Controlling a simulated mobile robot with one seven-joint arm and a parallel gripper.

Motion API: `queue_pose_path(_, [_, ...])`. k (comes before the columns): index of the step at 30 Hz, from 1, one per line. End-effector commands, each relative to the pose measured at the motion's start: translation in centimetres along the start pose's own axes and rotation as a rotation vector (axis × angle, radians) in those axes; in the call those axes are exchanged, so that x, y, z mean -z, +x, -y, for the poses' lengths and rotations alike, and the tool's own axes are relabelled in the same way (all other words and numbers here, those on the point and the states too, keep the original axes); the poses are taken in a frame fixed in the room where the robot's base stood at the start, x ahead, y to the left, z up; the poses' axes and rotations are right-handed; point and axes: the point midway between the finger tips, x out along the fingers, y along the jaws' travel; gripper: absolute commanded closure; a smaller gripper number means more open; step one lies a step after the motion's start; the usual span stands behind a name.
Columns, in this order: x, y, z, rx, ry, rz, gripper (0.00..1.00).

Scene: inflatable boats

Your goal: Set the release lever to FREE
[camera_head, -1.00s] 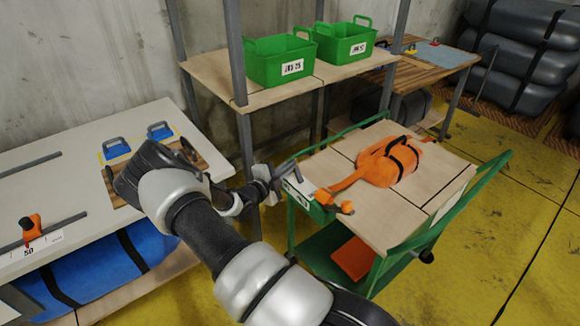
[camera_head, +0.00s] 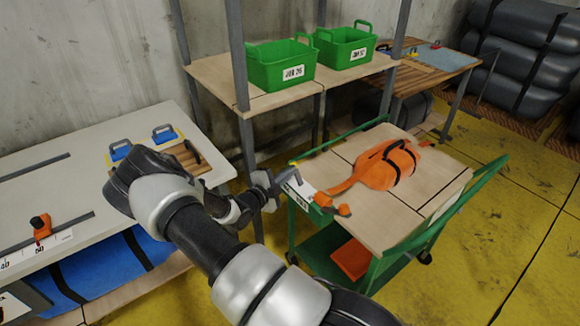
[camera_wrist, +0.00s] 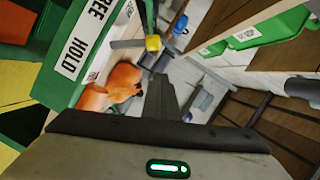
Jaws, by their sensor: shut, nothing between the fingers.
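The release plate (camera_wrist: 88,37) is a white label reading FREE and HOLD on a green panel in the wrist view. In the head view, the plate (camera_head: 299,193) is at the left end of the green trolley. A grey bar (camera_wrist: 127,44) with a yellow end lies near the plate in the wrist view; I cannot tell for certain that it is the lever, or which word it points to. Orange fittings (camera_wrist: 112,84) sit beside the plate. My gripper (camera_wrist: 161,82) is shut and empty, close to these parts. In the head view, my gripper (camera_head: 282,181) is at the trolley's left edge; contact is unclear.
An orange bag (camera_head: 378,170) with black straps lies on the trolley top (camera_head: 420,205). Green bins (camera_head: 281,68) stand on the shelf behind. A white bench (camera_head: 60,190) with an orange slider (camera_head: 41,227) is at left. Yellow floor is open at right.

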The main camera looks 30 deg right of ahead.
Motion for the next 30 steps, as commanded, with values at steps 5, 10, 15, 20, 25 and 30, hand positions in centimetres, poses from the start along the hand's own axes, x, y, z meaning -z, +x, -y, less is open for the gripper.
queue_pose_path(5, [-0.4, -4.5, 0.1, 0.0, 0.001, 0.007, 1.0])
queue_pose_path(10, [-0.4, -7.4, 0.3, 0.0, 0.001, 0.006, 1.0])
queue_pose_path(15, [-0.3, -8.8, 0.3, 0.001, 0.0, 0.004, 1.0])
queue_pose_path(20, [-0.3, -9.1, 0.3, 0.0, -0.001, 0.003, 1.0])
queue_pose_path(25, [-0.3, -9.0, 0.3, 0.0, 0.0, 0.003, 1.0])
queue_pose_path(30, [-0.3, -9.0, 0.3, 0.0, 0.0, 0.003, 1.0])
